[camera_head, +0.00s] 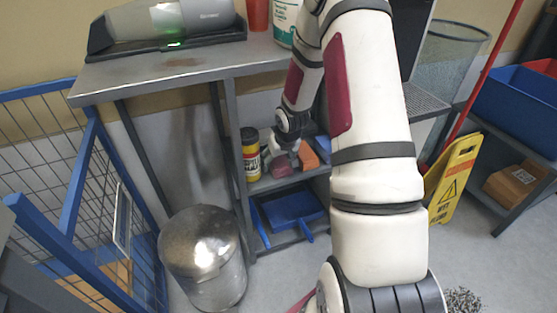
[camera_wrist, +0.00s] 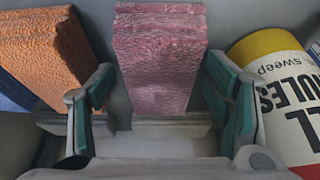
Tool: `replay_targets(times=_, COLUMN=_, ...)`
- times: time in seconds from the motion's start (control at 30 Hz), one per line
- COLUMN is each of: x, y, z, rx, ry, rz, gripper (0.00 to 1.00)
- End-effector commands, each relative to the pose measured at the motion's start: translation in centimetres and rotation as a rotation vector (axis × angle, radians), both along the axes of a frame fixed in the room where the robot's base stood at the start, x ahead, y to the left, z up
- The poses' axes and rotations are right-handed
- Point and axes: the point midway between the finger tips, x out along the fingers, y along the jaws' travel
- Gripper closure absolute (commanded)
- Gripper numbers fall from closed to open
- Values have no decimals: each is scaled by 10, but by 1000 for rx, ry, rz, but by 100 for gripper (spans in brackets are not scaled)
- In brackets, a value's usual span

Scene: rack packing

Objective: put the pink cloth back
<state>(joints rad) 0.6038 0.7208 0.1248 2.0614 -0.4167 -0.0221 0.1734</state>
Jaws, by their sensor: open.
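The pink cloth (camera_wrist: 160,60) is a folded block standing upright in the wrist view, between and a little beyond my fingers. It also shows in the head view (camera_head: 281,167), on the upper shelf of the rack (camera_head: 240,120) below its top. My gripper (camera_wrist: 160,95) is open, with one finger toward each side of the cloth. A gap shows between the fingers and the cloth, so it is not gripped. In the head view my gripper (camera_head: 291,152) reaches into the shelf and partly hides the cloth.
An orange cloth (camera_wrist: 45,55) stands close left of my gripper in the wrist view. A yellow-and-white canister (camera_wrist: 280,90) is close on the right. A blue dustpan (camera_head: 290,208) lies on the lower shelf. A metal bin (camera_head: 202,255) and blue wire cage (camera_head: 75,180) stand left.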

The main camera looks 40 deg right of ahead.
Motion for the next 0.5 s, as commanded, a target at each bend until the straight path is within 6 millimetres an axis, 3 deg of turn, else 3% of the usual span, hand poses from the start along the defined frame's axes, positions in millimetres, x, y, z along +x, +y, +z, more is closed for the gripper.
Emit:
replay_targets(times=0.23, x=-3, y=0, z=13, rx=-1, ry=-2, rz=-1, gripper=29)
replay_targets(times=0.5, x=-22, y=6, z=64, rx=-2, ry=-3, rz=0, gripper=29)
